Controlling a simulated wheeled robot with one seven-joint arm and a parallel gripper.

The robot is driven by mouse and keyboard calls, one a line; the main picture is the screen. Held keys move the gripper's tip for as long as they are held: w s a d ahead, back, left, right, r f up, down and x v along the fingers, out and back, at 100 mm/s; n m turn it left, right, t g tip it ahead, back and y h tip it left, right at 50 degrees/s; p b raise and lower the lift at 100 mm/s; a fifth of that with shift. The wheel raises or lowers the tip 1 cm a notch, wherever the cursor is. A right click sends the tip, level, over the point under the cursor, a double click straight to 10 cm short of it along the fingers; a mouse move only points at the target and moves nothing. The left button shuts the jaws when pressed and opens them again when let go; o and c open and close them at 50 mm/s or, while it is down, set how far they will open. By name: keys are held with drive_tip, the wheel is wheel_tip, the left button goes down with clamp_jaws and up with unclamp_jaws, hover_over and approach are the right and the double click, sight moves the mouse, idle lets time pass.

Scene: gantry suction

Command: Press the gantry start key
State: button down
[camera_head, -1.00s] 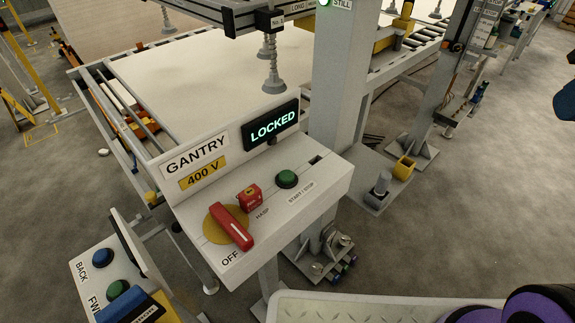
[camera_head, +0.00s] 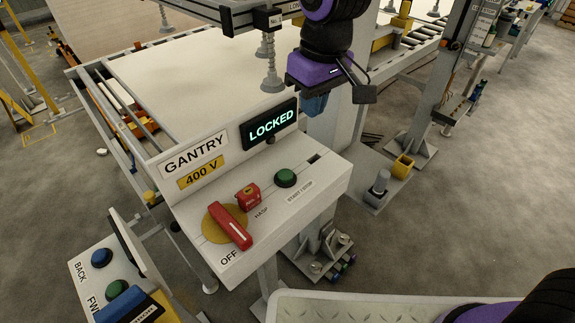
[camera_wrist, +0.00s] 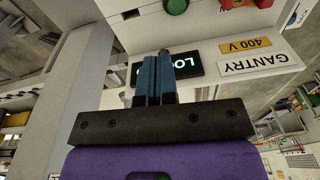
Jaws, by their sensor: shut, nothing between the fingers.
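The gantry panel (camera_head: 190,225) has a round green START / STOP button (camera_head: 286,178) on its sloped top, also at the top edge of the wrist view (camera_wrist: 176,6). Its display (camera_head: 270,124) reads LOCKED. A red rotary handle (camera_head: 229,228) on a yellow disc is beside the OFF mark. A red lock-like block (camera_head: 248,196) sits near the HASP label. My gripper (camera_head: 314,107) hangs above and behind the panel's right end, apart from the button. In the wrist view its blue fingers (camera_wrist: 157,60) are together and empty, partly covering the display.
A grey post (camera_head: 330,145) stands right behind the panel. Suction cups (camera_head: 270,80) hang from the gantry beam over a pale sheet (camera_head: 200,85). A second box with BACK (camera_head: 102,257) and FWD buttons is at lower left. A yellow block (camera_head: 403,166) is on the right.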

sight(287, 174)
drive_tip(key=a, duration=0.1)
drive_tip(key=a+f, duration=0.2)
drive_tip(key=shift+s+a+f+n, duration=0.1)
drive_tip(key=shift+s+n, duration=0.2)
drive_tip(key=f, duration=0.9)
drive_tip(key=a+f, duration=0.1)
drive_tip(key=f, duration=0.4)
drive_tip(key=shift+w, duration=0.2)
